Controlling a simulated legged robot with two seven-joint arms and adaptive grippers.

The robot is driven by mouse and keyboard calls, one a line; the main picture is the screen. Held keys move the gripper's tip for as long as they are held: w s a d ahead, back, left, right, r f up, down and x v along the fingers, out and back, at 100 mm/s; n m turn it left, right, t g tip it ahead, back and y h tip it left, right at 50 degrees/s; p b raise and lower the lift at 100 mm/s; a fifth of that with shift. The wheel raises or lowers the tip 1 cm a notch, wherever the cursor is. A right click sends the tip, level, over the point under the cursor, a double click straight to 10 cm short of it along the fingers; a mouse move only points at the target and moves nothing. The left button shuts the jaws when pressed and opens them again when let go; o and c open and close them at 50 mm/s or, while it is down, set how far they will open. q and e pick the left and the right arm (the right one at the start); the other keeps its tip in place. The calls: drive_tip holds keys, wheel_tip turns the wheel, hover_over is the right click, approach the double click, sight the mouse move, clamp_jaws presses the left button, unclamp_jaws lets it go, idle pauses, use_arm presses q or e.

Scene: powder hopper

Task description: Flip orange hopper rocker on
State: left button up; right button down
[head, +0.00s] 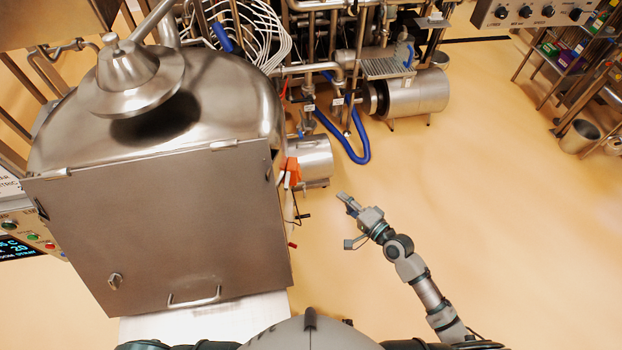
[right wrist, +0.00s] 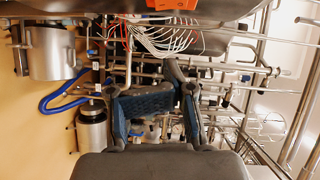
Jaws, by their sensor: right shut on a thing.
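The orange hopper rocker (head: 291,168) is on the right side of the steel hopper (head: 150,225), beside its square front door. In the right wrist view an orange piece with dark marks (right wrist: 172,4) is cut off by the top edge. My right gripper (head: 345,200) is over the open floor, to the right of and a little below the rocker, apart from it. Its fingers also show in the right wrist view (right wrist: 165,95), with blue pads, shut; what lies between them cannot be made out. My left gripper is out of view.
A steel motor cylinder (head: 311,158) and a hanging dark cable are right by the rocker. A blue hose (head: 350,155) loops at the pipework behind. The floor (head: 500,200) on the right is clear. A steel bin (head: 580,137) stands far right.

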sight(300, 172)
drive_tip(key=s+a+p+x, duration=0.1)
drive_tip(key=a+p+x, duration=0.1)
drive_tip(key=x, duration=1.1)
drive_tip(key=shift+s+f, duration=0.2)
drive_tip(key=shift+s, duration=0.2)
